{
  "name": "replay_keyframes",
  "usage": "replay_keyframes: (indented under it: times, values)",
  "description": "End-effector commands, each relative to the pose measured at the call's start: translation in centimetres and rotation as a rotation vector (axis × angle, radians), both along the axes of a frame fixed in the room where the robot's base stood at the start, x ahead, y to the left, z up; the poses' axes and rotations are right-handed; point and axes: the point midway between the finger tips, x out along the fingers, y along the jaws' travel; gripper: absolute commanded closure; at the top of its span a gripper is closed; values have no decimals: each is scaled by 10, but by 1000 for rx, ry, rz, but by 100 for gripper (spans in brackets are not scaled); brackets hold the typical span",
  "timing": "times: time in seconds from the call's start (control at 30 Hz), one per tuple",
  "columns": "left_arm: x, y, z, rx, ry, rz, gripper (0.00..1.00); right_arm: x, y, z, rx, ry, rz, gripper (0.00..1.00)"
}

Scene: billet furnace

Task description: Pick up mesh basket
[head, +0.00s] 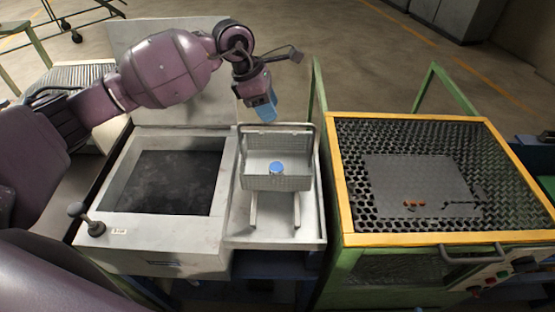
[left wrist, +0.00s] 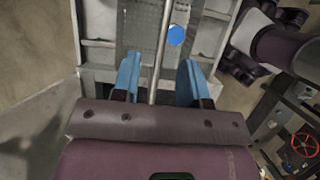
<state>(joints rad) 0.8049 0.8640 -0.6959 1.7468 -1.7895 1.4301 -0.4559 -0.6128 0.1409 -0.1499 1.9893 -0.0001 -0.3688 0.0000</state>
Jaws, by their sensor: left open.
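The mesh basket (head: 262,183) is a grey wire basket with a tall upright handle (head: 258,125). It stands on a light metal ledge beside the dark square bath. A small blue-topped piece (head: 277,168) is inside it. My left gripper (head: 266,110) has blue fingers and is just above the handle's top bar, open and empty. In the left wrist view the handle bar (left wrist: 162,45) runs between the two open fingers of the left gripper (left wrist: 158,72). The basket floor and the blue piece (left wrist: 177,35) lie below. I cannot tell whether the fingers are down around the bar. My right gripper is out of view.
The dark bath (head: 168,182) in a pale metal housing is left of the basket, with a black-knobbed lever (head: 78,211) at its front. A yellow-framed perforated table (head: 420,125) stands right, with small orange-brown pieces on its plate. Green posts (head: 319,90) rise between the stations.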

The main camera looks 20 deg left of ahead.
Motion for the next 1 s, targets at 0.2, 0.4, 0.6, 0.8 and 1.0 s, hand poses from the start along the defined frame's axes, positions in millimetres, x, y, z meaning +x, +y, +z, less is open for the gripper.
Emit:
replay_keyframes:
  times: [0.2,0.4,0.6,0.8,1.0]
  values:
    - [2,-8,-19,-2,0,0,60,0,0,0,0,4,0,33]
    - [2,-13,-33,-3,2,0,60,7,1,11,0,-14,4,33]
    - [3,-22,-58,-3,1,0,60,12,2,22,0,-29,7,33]
    - [5,-26,-69,-3,0,1,60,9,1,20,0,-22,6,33]
    - [5,-26,-70,-3,-1,0,60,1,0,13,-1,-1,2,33]
